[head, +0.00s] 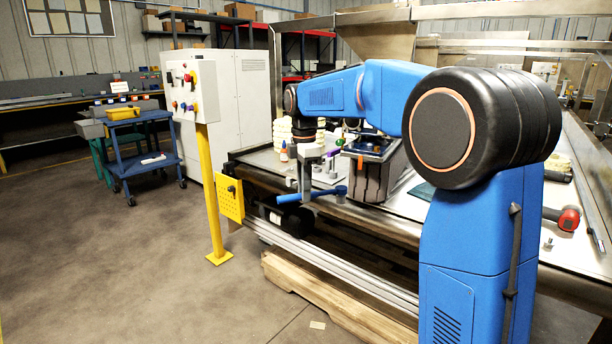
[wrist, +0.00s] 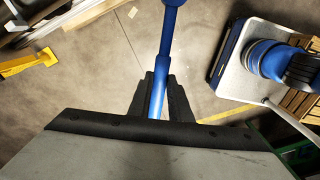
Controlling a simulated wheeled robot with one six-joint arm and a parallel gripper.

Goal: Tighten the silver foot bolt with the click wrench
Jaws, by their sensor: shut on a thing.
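The click wrench has a blue shaft (wrist: 166,45) and is clamped between the dark fingers of my gripper (wrist: 160,88) in the wrist view. Its upper end runs out past the top edge there. In the head view the blue wrench (head: 328,193) lies roughly level across the fingers of my gripper (head: 305,194), in front of the conveyor frame's near edge and above the floor. I cannot pick out the silver foot bolt in either view. The wrench's working end cannot be told clearly.
The conveyor frame's rail (head: 345,273) and a wooden pallet (head: 325,306) lie low beneath my gripper. A yellow post (head: 211,190) with a control box stands to the left. A dark bin (head: 372,176) and a red-black tool (head: 566,218) sit on the tabletop.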

